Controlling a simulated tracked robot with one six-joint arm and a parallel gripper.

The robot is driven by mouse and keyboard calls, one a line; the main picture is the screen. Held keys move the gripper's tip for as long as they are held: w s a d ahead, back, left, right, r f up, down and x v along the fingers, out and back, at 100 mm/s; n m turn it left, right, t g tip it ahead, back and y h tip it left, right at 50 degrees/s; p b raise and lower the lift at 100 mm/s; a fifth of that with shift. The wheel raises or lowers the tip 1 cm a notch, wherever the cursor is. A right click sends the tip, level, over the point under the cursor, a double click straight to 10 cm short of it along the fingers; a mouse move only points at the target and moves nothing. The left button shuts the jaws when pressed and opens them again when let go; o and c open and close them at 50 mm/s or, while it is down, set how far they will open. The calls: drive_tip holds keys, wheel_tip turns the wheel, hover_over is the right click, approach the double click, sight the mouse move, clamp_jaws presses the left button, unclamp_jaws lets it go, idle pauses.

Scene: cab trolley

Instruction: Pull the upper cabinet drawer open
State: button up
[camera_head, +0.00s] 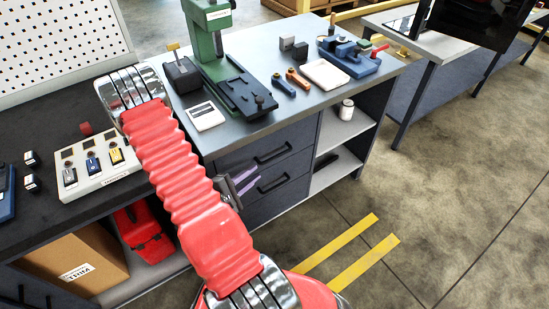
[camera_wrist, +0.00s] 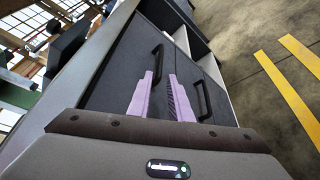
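The upper drawer (camera_head: 240,158) is a dark grey front under the grey worktop, with a black bar handle (camera_head: 273,154). It looks shut. In the wrist view, which is turned sideways, the upper drawer (camera_wrist: 128,60) is on the left and its handle (camera_wrist: 157,62) shows just beyond and between my fingertips. My gripper (camera_head: 254,179) has purple fingers and is in front of the drawers, left of the handles. In the wrist view my gripper (camera_wrist: 161,74) is open, with an empty gap between the fingers. Contact with the handle cannot be told.
The lower drawer (camera_head: 295,190) has a similar handle (camera_head: 273,185). Open shelves (camera_head: 335,175) stand right of the drawers. A green drill press (camera_head: 212,40) and small tools sit on the worktop (camera_head: 245,45). The floor by yellow stripes (camera_head: 345,245) is clear.

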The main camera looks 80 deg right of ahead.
sight(275, 156)
drive_tip(key=shift+x, duration=6.8)
drive_tip(key=shift+c, duration=0.4)
clamp_jaws()
drive_tip(key=shift+a, duration=0.2)
drive_tip(key=shift+d, duration=0.1)
